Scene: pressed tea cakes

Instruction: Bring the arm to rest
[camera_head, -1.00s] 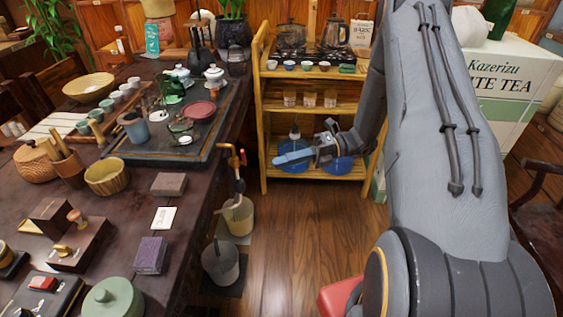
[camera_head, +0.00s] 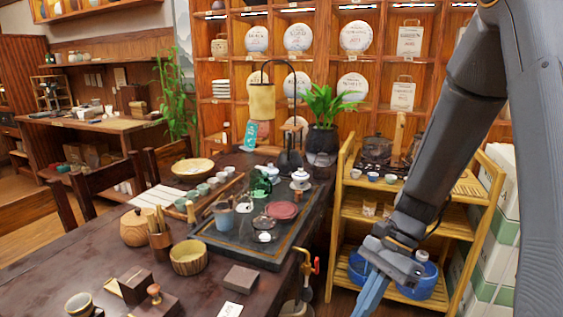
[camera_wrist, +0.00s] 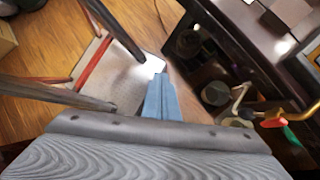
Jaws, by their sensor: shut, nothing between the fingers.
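My gripper (camera_head: 370,296) hangs at the lower right of the head view, in front of the wooden shelf rack, with its blue fingers pointing down. In the wrist view the blue fingers (camera_wrist: 160,98) lie together, shut and empty. My arm reaches down from the upper right of the head view, bent at the elbow. The fingertips run out of the bottom of the head view.
A dark tea table (camera_head: 80,262) with a tea tray (camera_head: 262,256) and cups fills the left. The wooden rack (camera_head: 425,222) with blue bowls (camera_head: 418,287) stands behind my gripper. White boxes (camera_head: 501,240) stand at right. The wrist view shows wooden floor (camera_wrist: 40,57) and chair legs (camera_wrist: 62,92).

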